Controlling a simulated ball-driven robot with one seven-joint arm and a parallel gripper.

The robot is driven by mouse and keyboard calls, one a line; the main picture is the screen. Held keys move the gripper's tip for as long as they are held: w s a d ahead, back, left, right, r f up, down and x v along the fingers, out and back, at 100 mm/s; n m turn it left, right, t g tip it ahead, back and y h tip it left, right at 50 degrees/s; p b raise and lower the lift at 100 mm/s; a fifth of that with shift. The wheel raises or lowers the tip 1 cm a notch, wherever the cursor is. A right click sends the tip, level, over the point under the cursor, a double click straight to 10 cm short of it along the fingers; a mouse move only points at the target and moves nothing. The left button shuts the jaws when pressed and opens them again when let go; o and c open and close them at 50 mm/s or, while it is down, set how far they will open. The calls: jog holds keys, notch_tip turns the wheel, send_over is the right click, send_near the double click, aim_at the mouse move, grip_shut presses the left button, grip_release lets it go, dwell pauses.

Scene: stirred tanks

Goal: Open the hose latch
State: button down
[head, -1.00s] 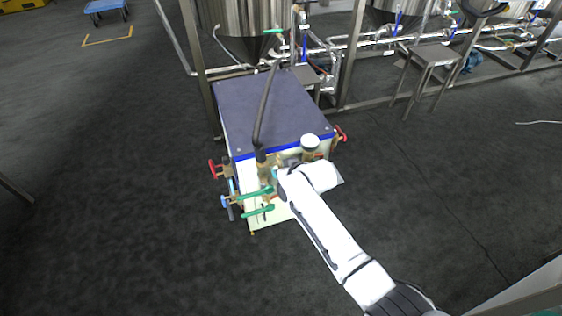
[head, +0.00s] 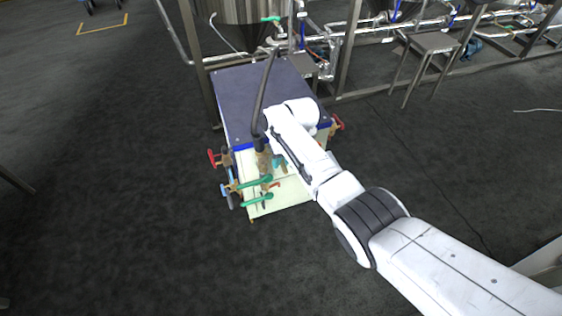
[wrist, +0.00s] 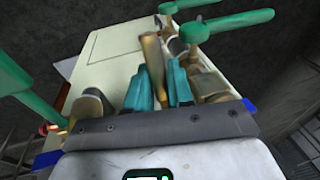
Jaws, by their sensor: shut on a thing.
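The black hose (head: 264,95) rises from a brass coupling (head: 262,160) at the front of the cream cabinet. In the wrist view, a brass lever (wrist: 151,52), which looks like the hose latch, stands between the teal fingers of my gripper (wrist: 159,75). The gripper is shut on this lever. Brass fittings (wrist: 207,84) lie close to the right finger. In the head view, my gripper (head: 281,163) is just right of the coupling, and my arm covers part of the cabinet top.
Green valve handles (head: 256,201) stick out at the cabinet front, and one (wrist: 237,22) is close by in the wrist view. Red handles (head: 213,157) (head: 337,122) are on the cabinet's sides. Steel tanks and pipes stand behind. The dark floor in front is clear.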

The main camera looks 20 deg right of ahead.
dwell(0.4)
jog(key=c, duration=1.2)
grip_release()
jog(key=shift+o, duration=0.2)
jog(key=p+v, duration=0.4)
jog(key=v, duration=0.6)
jog(key=shift+r, duration=0.35)
jog(key=shift+w, duration=0.1)
jog(key=shift+c, duration=0.2)
